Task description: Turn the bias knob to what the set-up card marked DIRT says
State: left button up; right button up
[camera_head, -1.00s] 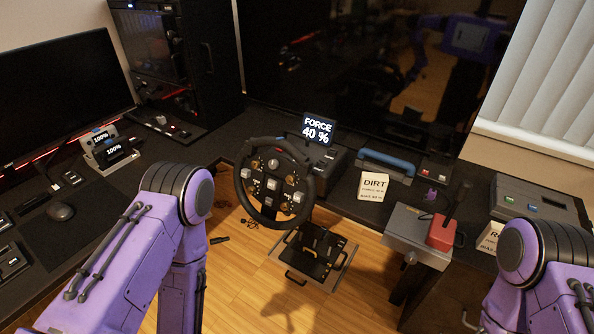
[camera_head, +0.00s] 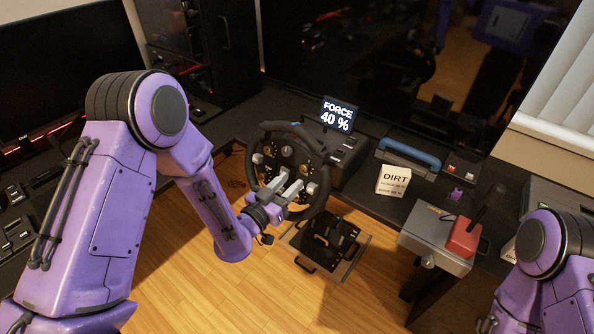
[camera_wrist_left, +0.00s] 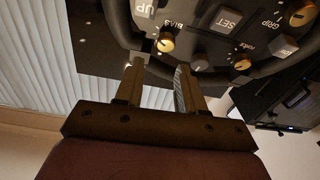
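The steering wheel (camera_head: 285,151) stands on the desk edge. Its face shows upside down in the left wrist view, with the gold bias knob (camera_wrist_left: 166,42) under the word BIAS. My left gripper (camera_head: 291,189) is in front of the wheel's lower face. In the left wrist view its two fingers (camera_wrist_left: 160,68) are open and empty, with the knob just beyond the tips and roughly between them; contact cannot be told. The DIRT card (camera_head: 394,181) stands to the right of the wheel; its small lines are too blurred to read surely. The display (camera_head: 338,115) reads FORCE 40 %. My right gripper is out of view.
A case with a blue handle (camera_head: 408,153) lies behind the card. A grey box with a red lever (camera_head: 464,238) is at the right. Pedals (camera_head: 327,242) sit below the wheel. A SET button (camera_wrist_left: 227,20) and other knobs lie close to the bias knob.

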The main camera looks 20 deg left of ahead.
aim_at(302, 169)
pick_arm(q)
jog(key=w, duration=0.2)
jog(key=w+f, duration=0.1)
jog(key=w, duration=0.2)
jog(key=shift+w+d+f+p, duration=0.2)
jog(key=shift+w+d+p, duration=0.15)
jog(key=shift+d, duration=0.05)
jog(key=shift+w+d, duration=0.1)
jog(key=shift+w, duration=0.2)
jog(key=shift+s+r, duration=0.45)
jog(key=shift+s, duration=0.3)
jog(key=shift+w+f, duration=0.25)
jog(key=shift+w, duration=0.1)
grip_shut()
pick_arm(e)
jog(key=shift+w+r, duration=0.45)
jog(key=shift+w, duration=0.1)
